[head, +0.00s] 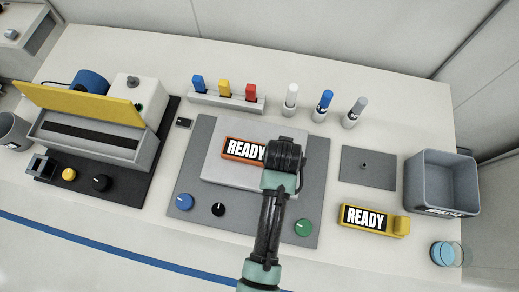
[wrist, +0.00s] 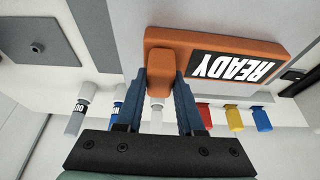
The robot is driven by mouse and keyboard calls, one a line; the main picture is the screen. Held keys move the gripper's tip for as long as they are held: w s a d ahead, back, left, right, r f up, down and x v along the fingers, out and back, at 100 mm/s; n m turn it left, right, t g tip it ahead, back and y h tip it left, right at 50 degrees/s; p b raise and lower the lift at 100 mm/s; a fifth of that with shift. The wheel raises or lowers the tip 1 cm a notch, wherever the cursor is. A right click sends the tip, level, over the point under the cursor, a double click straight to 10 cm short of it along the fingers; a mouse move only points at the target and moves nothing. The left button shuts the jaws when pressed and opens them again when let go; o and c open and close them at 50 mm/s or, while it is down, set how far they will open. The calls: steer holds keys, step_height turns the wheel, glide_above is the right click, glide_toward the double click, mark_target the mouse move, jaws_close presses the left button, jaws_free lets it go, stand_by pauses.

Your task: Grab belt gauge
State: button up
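An orange gauge-like block with a READY label (head: 238,149) lies on the light grey raised plate in the middle of the bench. Its label and orange knob end (wrist: 172,62) show large in the wrist view. My gripper (wrist: 160,85) points down over that knob end, with one blue finger on each side. In the head view my gripper hides this end. A similar yellow READY block (head: 368,219) lies apart at the right. No label naming either as the belt gauge is legible.
A grey bin (head: 441,184) and a blue-lidded jar (head: 443,253) stand at the right. Behind are a rack of blue, yellow and red tabs (head: 227,99) and three upright bottles (head: 323,106). A machine with a yellow lid (head: 80,101) stands left. Knobs line the panel's front.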

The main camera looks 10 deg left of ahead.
jaws_close()
